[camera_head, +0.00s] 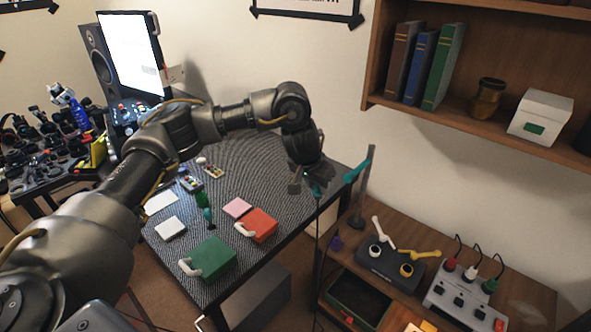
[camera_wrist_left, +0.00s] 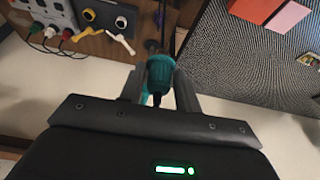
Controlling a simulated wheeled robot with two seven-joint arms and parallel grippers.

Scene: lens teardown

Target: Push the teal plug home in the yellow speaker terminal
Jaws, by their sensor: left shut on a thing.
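My left gripper (camera_head: 307,184) is shut on the teal plug (camera_head: 317,189), held in the air near the right edge of the dark desk. In the left wrist view the teal plug (camera_wrist_left: 159,74) sits between the two fingers, and a dark cable hangs from it in the head view. The yellow speaker terminal (camera_head: 406,270) is a yellow ring on a dark box (camera_head: 386,262) on the low cabinet, with a yellow lever (camera_head: 420,253) beside it. The yellow ring also shows in the left wrist view (camera_wrist_left: 89,15). The plug is well apart from it. My right gripper is not in view.
A white terminal (camera_head: 375,250) with a white lever (camera_head: 384,232) is beside the yellow one. A switch box (camera_head: 462,293) with cables is at the right. A wooden shelf (camera_head: 460,122) overhangs the cabinet.

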